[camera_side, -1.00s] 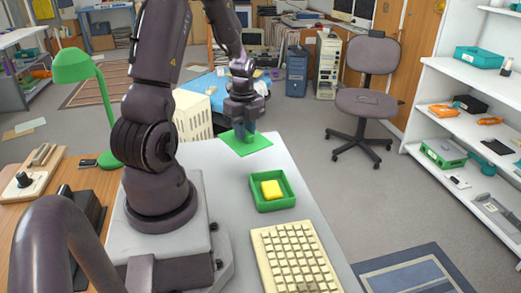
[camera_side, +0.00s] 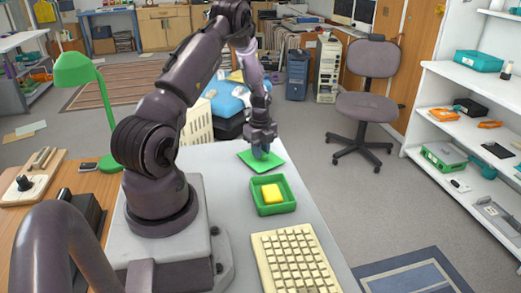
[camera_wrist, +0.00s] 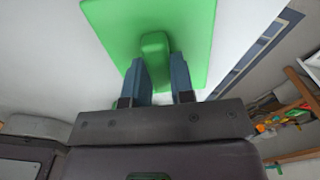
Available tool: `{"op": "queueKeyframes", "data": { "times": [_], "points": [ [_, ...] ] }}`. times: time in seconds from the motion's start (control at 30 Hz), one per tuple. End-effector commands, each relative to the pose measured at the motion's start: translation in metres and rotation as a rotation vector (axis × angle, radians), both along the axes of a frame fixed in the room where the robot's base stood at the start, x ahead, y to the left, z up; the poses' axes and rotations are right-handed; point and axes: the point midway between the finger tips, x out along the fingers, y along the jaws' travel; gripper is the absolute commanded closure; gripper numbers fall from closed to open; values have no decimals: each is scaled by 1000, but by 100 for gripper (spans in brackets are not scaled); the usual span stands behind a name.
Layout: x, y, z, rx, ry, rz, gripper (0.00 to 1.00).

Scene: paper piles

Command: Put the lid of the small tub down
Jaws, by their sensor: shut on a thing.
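The lid (camera_side: 275,157) is a flat green square with a green knob on top. My gripper (camera_side: 261,152) is shut on the knob, with the lid beneath its fingers. In the wrist view the lid (camera_wrist: 200,25) spreads out beyond the blue fingers of my gripper (camera_wrist: 160,72), and the knob lies between them. The small tub (camera_side: 273,205) is a green open box on the white table, nearer the side camera than the lid. A yellow block (camera_side: 271,191) lies in it. I cannot tell whether the lid touches the table.
A cream keyboard (camera_side: 294,262) lies on the table (camera_side: 226,222) in front of the tub. A green lamp (camera_side: 90,85) stands at the left. An office chair (camera_side: 367,105) and white shelves (camera_side: 450,85) are off to the right, beyond the table.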

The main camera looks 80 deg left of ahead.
Motion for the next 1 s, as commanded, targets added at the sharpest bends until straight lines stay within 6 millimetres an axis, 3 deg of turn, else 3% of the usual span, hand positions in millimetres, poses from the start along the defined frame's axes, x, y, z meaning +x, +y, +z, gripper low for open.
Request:
{"op": "queueKeyframes", "data": {
  "times": [0.3, 0.33, 0.4, 0.43, 0.77, 1.0],
  "points": [
    [0, 0, -3, 0, 0, 1, 100],
    [0, 0, -2, 0, -1, 1, 71],
    [0, 0, -2, 0, -1, 1, 54],
    [0, 0, -2, 0, -1, 1, 52],
    [0, 0, 3, 2, -1, 0, 52],
    [1, 1, 44, 5, -4, 0, 52]
  ]
}}
